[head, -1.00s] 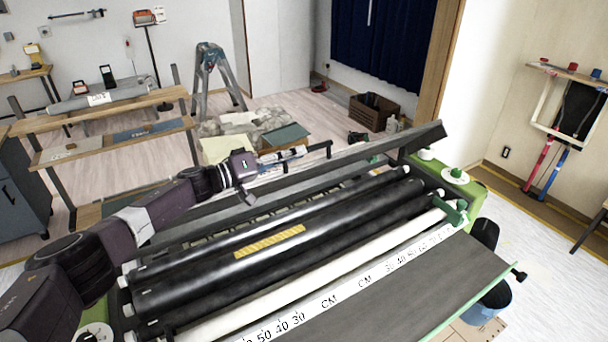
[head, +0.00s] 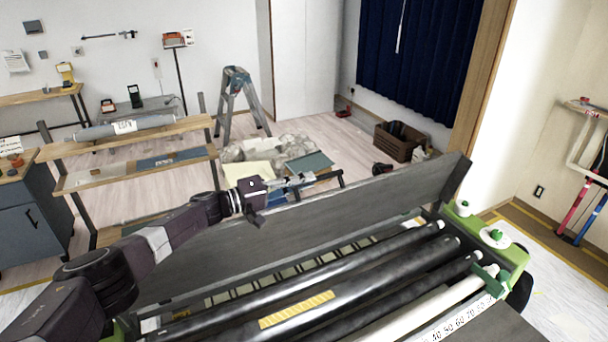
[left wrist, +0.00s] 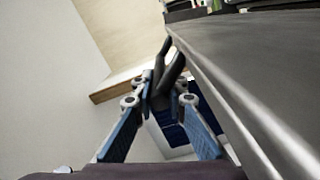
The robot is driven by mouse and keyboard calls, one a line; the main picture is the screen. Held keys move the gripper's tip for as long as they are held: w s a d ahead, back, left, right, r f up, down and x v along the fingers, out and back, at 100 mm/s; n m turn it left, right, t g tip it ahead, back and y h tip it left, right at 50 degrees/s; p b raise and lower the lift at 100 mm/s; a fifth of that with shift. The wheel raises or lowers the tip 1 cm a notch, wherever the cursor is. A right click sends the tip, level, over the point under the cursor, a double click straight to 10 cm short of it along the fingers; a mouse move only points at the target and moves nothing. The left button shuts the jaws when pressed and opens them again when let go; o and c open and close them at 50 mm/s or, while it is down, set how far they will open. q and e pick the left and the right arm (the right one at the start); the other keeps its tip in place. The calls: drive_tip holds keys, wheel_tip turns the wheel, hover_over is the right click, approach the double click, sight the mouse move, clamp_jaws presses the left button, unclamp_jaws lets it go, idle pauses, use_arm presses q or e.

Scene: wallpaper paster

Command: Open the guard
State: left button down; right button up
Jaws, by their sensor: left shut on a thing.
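The guard (head: 290,222) is the long dark grey panel along the back of the pasting machine. In the head view it stands tilted up behind the rollers, its broad face showing. A thin black handle (head: 339,178) sticks out beyond its far side. My left gripper (head: 310,179) is behind the guard's top edge, shut on this handle. In the left wrist view, the blue-padded fingers (left wrist: 163,92) close on the black handle (left wrist: 166,72), with the guard's grey surface (left wrist: 245,85) close on the right. My right gripper is not in view.
Black rollers (head: 370,270) and a white roller (head: 440,303) lie in front of the guard. A green end housing (head: 512,250) stands at the right. Behind are a stepladder (head: 238,98), a brown crate (head: 398,143) and a wooden workbench (head: 130,138). Some floor is clear beyond the machine.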

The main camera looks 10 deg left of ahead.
use_arm(q)
drive_tip(key=shift+w+a+r, duration=0.1)
drive_tip(key=c, duration=1.9)
unclamp_jaws()
drive_tip(key=shift+c, duration=0.2)
drive_tip(key=v, duration=1.2)
